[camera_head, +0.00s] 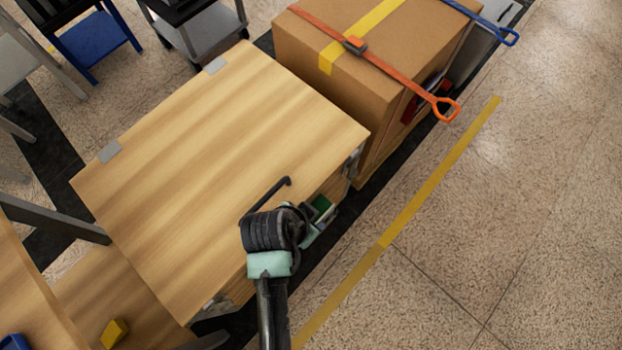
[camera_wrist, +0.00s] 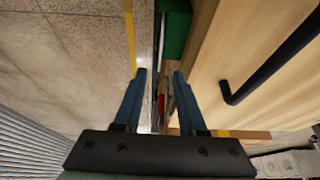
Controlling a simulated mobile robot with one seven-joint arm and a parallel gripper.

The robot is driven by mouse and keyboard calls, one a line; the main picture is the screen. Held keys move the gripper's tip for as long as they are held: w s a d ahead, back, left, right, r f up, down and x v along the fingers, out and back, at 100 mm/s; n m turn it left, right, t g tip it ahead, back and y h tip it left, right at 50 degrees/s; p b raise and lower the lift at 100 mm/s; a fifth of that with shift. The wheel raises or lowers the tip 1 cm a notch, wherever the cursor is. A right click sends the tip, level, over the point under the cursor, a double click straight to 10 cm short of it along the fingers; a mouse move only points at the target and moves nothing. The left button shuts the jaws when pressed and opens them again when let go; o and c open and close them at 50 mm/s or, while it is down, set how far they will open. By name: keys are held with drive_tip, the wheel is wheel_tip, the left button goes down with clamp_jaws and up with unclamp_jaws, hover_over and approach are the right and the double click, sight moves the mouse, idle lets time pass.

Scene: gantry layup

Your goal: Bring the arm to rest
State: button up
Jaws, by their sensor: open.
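My gripper (camera_wrist: 160,73) shows in the wrist view with its two blue fingers apart and nothing between them. It is beside the edge of a wooden panel (camera_wrist: 210,75) that carries a black bar handle (camera_wrist: 268,72); the handle is to the right of the fingers, apart from them. In the head view my arm reaches up to the near right edge of the wooden panel (camera_head: 220,160), next to the black handle (camera_head: 266,198). The fingers cannot be made out there.
Under the panel's edge a green object (camera_head: 320,207) shows, also in the wrist view (camera_wrist: 174,32). A strapped cardboard box (camera_head: 390,60) stands behind. A yellow block (camera_head: 114,333) lies at lower left. Open floor with a yellow line (camera_head: 420,200) lies to the right.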

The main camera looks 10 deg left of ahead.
drive_tip(key=shift+w, duration=0.15)
idle(0.4)
drive_tip(key=w+r+n+t+y, duration=0.15)
drive_tip(key=w+r+t, duration=0.55)
drive_tip(key=w+r, duration=1.05)
wheel_tip(320, 180, up, 20)
drive_tip(key=w+n+t, duration=0.2)
drive_tip(key=w+t, duration=0.1)
drive_tip(key=t, duration=0.2)
drive_tip(key=s+r+n+t+p, duration=0.1)
drive_tip(key=s+r+t+p, duration=0.3)
drive_tip(key=r, duration=1.2)
drive_tip(key=s+d+r+n+t+y+p, duration=0.1)
drive_tip(key=s+r+t+p, duration=0.2)
drive_tip(key=r, duration=1.3)
drive_tip(key=s+d+r+n+t+p, duration=0.1)
drive_tip(key=s+r+t+p, duration=0.3)
drive_tip(key=r, duration=1.2)
drive_tip(key=s+p, duration=0.2)
drive_tip(key=shift+s+n+t+p, duration=0.25)
drive_tip(key=shift+n+t+p, duration=0.05)
drive_tip(key=shift+n+p, duration=0.1)
drive_tip(key=shift+d+r, duration=0.1)
